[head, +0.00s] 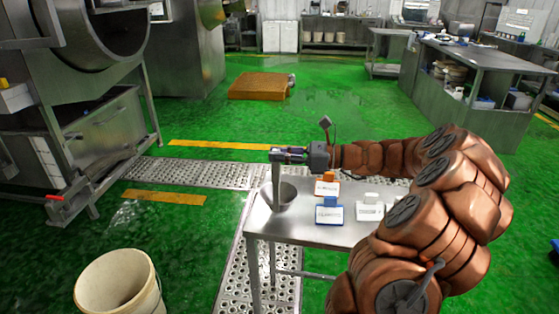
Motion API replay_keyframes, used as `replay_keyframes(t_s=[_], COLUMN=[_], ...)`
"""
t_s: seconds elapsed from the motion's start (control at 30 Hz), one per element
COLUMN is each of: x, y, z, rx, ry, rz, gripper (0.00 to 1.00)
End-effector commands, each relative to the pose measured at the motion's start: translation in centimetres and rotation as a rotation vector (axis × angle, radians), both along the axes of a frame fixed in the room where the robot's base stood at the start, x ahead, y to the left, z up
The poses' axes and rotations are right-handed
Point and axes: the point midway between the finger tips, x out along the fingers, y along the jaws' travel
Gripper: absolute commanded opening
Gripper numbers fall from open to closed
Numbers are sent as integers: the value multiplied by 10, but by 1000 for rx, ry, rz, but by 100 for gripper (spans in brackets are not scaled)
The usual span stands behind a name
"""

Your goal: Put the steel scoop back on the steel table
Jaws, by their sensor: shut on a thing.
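My gripper (284,155) is at the middle of the head view, reaching left above the near-left end of the steel table (300,231). It is shut on the upper end of the steel scoop (277,180). The scoop hangs roughly upright with its handle at the top and its rounded grey bowl low, in front of the table's left part. I cannot tell whether the bowl touches the tabletop. The fingertips are small in view and partly merge with the scoop's top.
An orange-topped container (327,186), a blue-topped container (329,210) and a white container (369,207) stand on the table right of the scoop. A white bucket (118,284) is on the green floor at left. A drum machine (90,95) stands far left.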

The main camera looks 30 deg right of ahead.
Motion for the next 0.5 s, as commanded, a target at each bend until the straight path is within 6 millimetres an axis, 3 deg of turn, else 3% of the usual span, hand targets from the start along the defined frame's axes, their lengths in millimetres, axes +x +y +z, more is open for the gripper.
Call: replay_keyframes(t_s=[0.13, 0.5], x=[0, 0], y=[0, 0], z=[-17, -19], rx=[3, 1], ry=[2, 0], rz=[0, 0], gripper=[0, 0])
